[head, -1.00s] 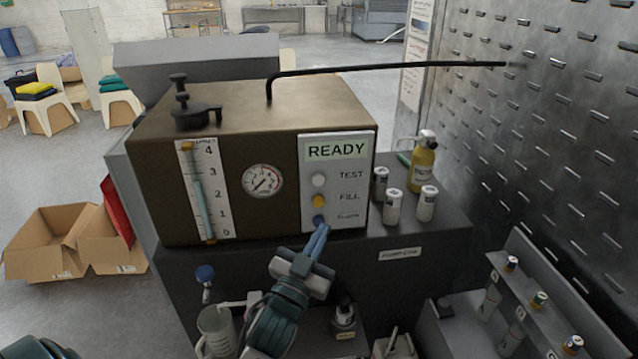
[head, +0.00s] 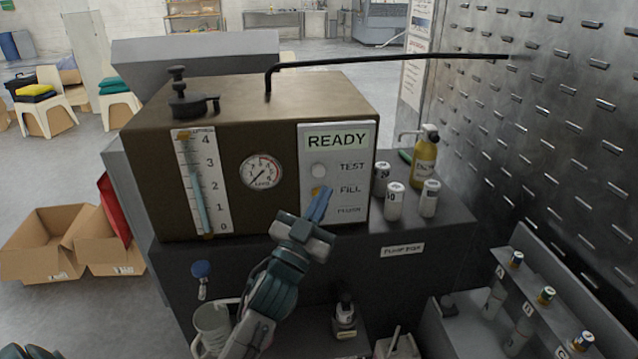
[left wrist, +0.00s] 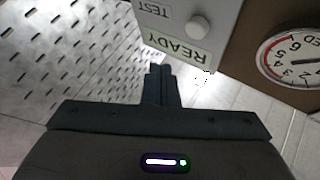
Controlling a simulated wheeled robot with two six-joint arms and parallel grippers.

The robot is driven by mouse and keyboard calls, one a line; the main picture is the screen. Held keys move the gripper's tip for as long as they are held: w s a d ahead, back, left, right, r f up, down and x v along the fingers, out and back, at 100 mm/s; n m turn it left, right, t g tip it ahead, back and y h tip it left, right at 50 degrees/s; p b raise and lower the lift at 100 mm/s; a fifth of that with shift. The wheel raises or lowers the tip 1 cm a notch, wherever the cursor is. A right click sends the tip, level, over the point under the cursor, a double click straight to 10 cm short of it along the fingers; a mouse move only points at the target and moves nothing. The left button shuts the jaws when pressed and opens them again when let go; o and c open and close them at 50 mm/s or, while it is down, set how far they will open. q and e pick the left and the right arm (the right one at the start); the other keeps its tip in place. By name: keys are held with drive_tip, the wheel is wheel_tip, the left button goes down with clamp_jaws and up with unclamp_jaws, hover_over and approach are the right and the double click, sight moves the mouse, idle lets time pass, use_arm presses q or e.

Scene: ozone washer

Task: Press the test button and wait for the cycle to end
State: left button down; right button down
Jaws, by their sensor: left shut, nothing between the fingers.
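The brown washer box (head: 150,160) carries a light control panel (head: 350,205) whose display (head: 337,141) reads READY. The white test button (head: 319,171) is at the top of the button column, beside the word TEST. It also shows in the left wrist view (left wrist: 197,27), upside down. My left gripper (head: 319,204) is shut and empty, its blue fingertips in front of the panel at the level of the FILL row, below the test button. They partly cover the yellow button (head: 317,190) and hide the lowest one. In the left wrist view the fingers (left wrist: 160,70) show closed together. My right gripper is not in view.
A pressure gauge (head: 262,172) and a level tube (head: 201,183) are left of the panel. White cans (head: 395,201) and a yellow bottle (head: 424,158) stand right of the box. A black pipe (head: 400,60) runs above. A mug (head: 212,325) stands below.

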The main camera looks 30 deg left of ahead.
sight(318, 171)
use_arm(q)
drive_tip(key=shift+w+a+b, duration=0.55)
drive_tip(key=shift+w+a, duration=0.1)
drive_tip(key=shift+w, duration=0.2)
drive_tip(key=shift+w+a+b, duration=0.5)
drive_tip(key=shift+w+a, duration=0.15)
drive_tip(key=shift+w, duration=0.2)
drive_tip(key=shift+w+a, duration=0.1)
idle(0.8)
drive_tip(key=shift+w+a, duration=0.2)
drive_tip(key=shift+w, duration=0.05)
drive_tip(key=shift+w+a+b, duration=0.25)
drive_tip(key=shift+w+b, duration=0.1)
drive_tip(key=shift+b, duration=0.15)
idle(0.6)
drive_tip(key=shift+s+r, duration=0.1)
drive_tip(key=shift+s+d, duration=0.55)
drive_tip(key=shift+s, duration=0.1)
drive_tip(key=shift+p, duration=0.3)
